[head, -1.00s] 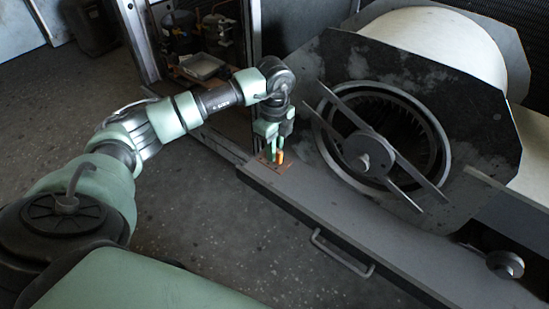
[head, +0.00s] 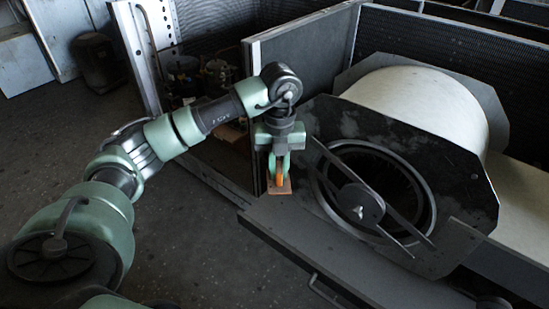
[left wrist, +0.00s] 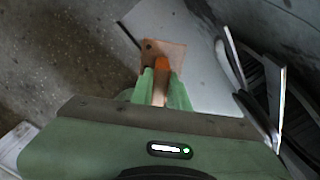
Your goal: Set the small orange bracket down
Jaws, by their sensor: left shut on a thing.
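My left gripper (head: 279,172) points down in the head view, shut on the small orange bracket (head: 281,180). The orange part stands between the green fingers, and a flat copper-brown plate with a hole shows at its foot. In the left wrist view the orange part (left wrist: 162,65) is between the fingertips (left wrist: 163,84), with the brown plate beyond it, over the edge of a pale grey surface. I cannot tell whether the plate touches that surface. My right gripper is in neither view.
A grey ledge (head: 330,245) with a handle runs in front of the blower housing. The blower's round inlet and hub (head: 360,204) are right of the gripper. A dark upright panel (head: 305,50) stands behind. The ledge's front part is clear.

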